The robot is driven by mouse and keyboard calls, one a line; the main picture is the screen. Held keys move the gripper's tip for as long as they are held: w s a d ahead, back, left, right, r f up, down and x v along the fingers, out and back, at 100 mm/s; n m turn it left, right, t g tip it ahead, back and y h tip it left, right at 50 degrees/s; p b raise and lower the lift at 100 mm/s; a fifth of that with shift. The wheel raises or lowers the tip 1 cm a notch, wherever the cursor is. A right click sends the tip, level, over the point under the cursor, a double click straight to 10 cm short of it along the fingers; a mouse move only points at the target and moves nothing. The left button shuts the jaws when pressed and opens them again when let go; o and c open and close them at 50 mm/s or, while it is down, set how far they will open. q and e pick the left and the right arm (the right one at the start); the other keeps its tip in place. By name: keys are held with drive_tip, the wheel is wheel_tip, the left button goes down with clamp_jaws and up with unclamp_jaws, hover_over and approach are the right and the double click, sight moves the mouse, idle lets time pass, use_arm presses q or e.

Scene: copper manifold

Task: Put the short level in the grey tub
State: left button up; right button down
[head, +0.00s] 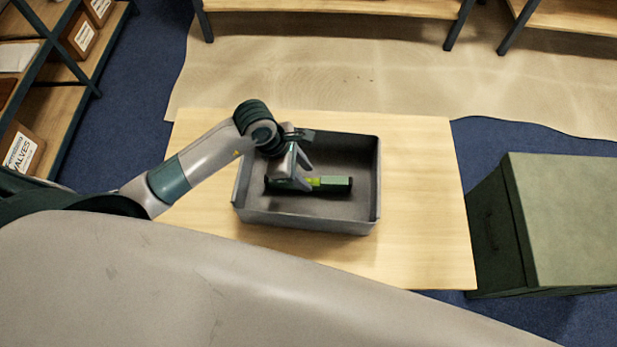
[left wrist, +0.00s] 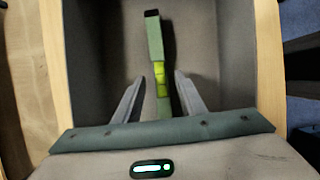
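The short level (head: 335,184) is green with a yellow-green middle and dark end caps. It is inside the grey tub (head: 310,219), apparently on its floor, lying left to right in the head view. My left gripper (head: 304,172) reaches down into the tub over the level's left part. In the left wrist view the level (left wrist: 155,45) runs between the two fingers of my left gripper (left wrist: 160,78), with a gap on each side, so the gripper is open. The level's near end is partly hidden by the gripper body. My right gripper is not in view.
The tub stands on a light wooden table (head: 425,225) with bare top around it. A green box (head: 565,220) stands right of the table. Shelving with labelled boxes (head: 22,150) is at the left.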

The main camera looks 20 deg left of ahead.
use_arm(q)
drive_tip(key=w+b+v, duration=0.1)
drive_tip(key=b+v, duration=0.1)
drive_tip(key=v, duration=0.6)
drive_tip(key=shift+s+r, duration=0.35)
drive_tip(key=shift+s, duration=0.2)
